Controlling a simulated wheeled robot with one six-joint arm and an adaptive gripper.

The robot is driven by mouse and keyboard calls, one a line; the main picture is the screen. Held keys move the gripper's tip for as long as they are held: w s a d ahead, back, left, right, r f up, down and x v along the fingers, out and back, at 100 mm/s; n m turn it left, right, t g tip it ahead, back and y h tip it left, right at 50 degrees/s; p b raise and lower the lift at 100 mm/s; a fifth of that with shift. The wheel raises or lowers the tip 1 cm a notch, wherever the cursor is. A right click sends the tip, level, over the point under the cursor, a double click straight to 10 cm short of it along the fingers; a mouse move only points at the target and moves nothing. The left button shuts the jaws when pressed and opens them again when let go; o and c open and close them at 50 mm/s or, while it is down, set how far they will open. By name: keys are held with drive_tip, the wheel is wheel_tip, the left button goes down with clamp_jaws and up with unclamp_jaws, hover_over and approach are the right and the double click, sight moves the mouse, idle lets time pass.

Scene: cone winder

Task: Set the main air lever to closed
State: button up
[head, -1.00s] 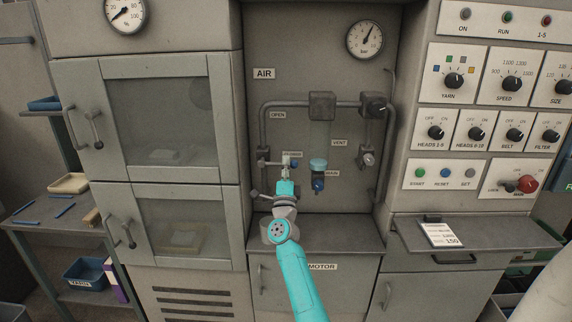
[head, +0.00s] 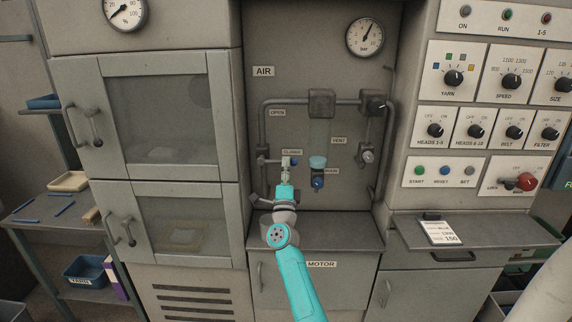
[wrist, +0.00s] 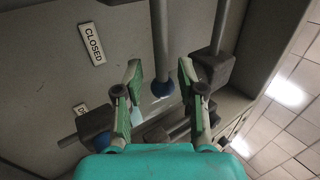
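My gripper (head: 287,172) is just below the lever in the head view. In the wrist view my gripper (wrist: 165,88) is open, a finger on each side of the ball with gaps visible. The CLOSED label (wrist: 92,44) is on the left there.
Pipework (head: 322,103) with an OPEN label (head: 277,113) frames the panel. The MOTOR cabinet top (head: 340,230) lies below. Grey brackets (wrist: 212,68) show beside my fingers.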

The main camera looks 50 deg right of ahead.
drive_tip(key=v, duration=1)
drive_tip(key=s+a+f+n+t+y, duration=0.2)
drive_tip(key=s+a+f+n+y, duration=0.55)
drive_tip(key=a, duration=0.55)
drive_tip(key=s+a+f+n+t+y, duration=0.2)
drive_tip(key=s+a+f+n+y, duration=0.2)
drive_tip(key=s+a+f+n, duration=0.6)
drive_tip(key=s+a+n+g+y, duration=0.1)
drive_tip(key=s+a+n+y, duration=0.1)
drive_tip(key=s+a, duration=0.3)
drive_tip(key=s+a+n+g+y, duration=0.1)
drive_tip(key=s+a+n+y, duration=0.2)
drive_tip(key=s, duration=1)
drive_tip(key=s+a+r+n+g+y, duration=0.1)
drive_tip(key=s+a+n+g+y, duration=0.1)
drive_tip(key=s+a+n, duration=0.4)
drive_tip(key=s+a+y, duration=0.1)
drive_tip(key=s+a, duration=0.1)
drive_tip(key=s, duration=0.1)
